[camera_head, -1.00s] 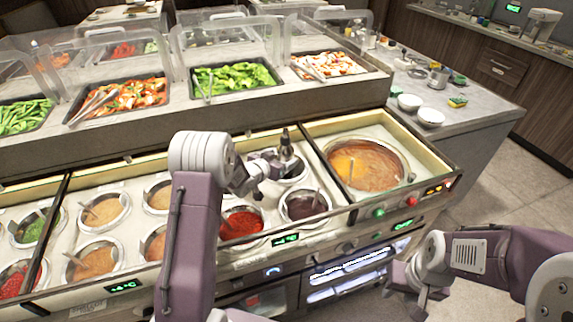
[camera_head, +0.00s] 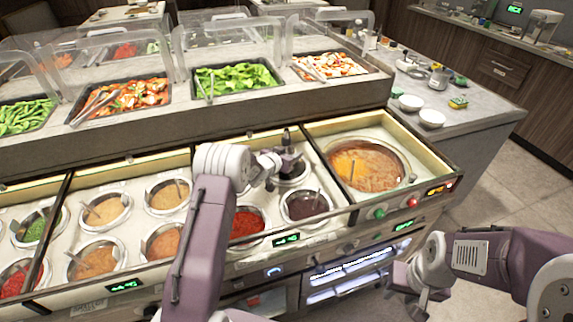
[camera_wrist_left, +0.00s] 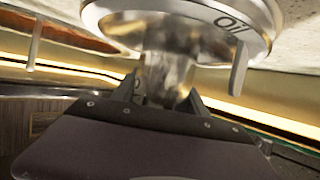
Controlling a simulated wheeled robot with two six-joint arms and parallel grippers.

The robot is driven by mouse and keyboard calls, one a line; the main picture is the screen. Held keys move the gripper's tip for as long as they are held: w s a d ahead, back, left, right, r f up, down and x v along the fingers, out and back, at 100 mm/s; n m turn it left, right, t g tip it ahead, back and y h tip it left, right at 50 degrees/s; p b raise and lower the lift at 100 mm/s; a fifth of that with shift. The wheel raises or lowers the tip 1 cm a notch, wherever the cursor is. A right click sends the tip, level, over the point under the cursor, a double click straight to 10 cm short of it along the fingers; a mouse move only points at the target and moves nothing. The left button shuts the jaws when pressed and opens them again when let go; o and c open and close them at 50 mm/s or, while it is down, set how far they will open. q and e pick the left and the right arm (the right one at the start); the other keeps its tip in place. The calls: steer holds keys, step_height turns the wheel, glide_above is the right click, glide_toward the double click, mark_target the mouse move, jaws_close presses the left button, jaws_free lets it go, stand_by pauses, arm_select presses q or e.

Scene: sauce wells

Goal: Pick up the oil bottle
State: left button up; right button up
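The oil bottle (camera_head: 287,138) shows as a small dark upright top at a well in the counter's back row. In the left wrist view, a shiny metal neck (camera_wrist_left: 168,78) stands between my left fingers, and a round pale metal part above it is marked "Oil" (camera_wrist_left: 230,24). My left gripper (camera_head: 284,160) is at the bottle in the head view. Its fingers lie on both sides of the neck (camera_wrist_left: 167,92); whether they press on it I cannot tell. My right gripper (camera_head: 412,292) hangs empty in front of the counter, its fingers apart.
Sauce wells with ladles surround the bottle, including a red sauce (camera_head: 246,224) and a dark sauce (camera_head: 305,206). A large soup pot (camera_head: 368,165) is to the right. Food trays behind clear guards (camera_head: 237,78) stand at the back. White bowls (camera_head: 431,118) stand on the side counter.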

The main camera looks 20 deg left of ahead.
arm_select(q)
jaws_close()
